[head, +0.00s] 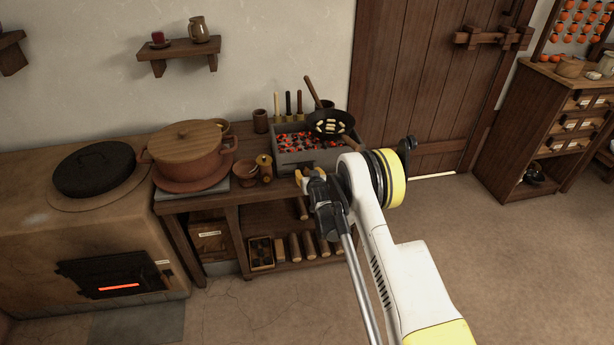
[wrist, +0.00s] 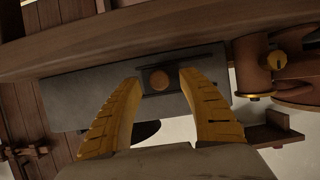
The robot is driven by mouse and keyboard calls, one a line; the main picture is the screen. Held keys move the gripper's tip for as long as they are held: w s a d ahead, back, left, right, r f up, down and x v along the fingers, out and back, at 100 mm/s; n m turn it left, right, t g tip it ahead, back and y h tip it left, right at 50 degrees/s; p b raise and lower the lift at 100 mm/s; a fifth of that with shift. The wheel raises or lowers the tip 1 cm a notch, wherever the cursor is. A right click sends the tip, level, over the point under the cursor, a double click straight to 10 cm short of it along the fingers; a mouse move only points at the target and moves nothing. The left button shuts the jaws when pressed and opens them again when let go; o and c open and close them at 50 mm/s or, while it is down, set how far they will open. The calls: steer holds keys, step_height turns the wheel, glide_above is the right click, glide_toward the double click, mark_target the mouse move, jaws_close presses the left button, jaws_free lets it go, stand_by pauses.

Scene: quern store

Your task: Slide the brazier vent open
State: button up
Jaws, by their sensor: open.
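The brazier (head: 290,158) is a grey box of glowing coals on the wooden bench, with a black pan over its right part. In the wrist view its grey wall (wrist: 80,101) fills the middle. The vent (wrist: 147,84) is a small dark plate there, with a round brown knob (wrist: 161,79). I cannot tell how far the vent is open. My gripper (head: 308,175) is in front of the brazier. In the wrist view my gripper (wrist: 159,84) is open and empty, with yellow fingers on either side of the knob; contact is not clear. The vent is not distinguishable in the head view.
A wooden cup (head: 265,166) and a bowl (head: 245,171) stand left of the brazier, beside a large lidded pot (head: 188,150). Upright handled tools (head: 288,105) stand behind it. The bench's lower shelf holds logs (head: 295,246). The floor (head: 480,260) at right is clear.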

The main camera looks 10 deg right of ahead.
steer(key=shift+x, duration=0.8)
jaws_close()
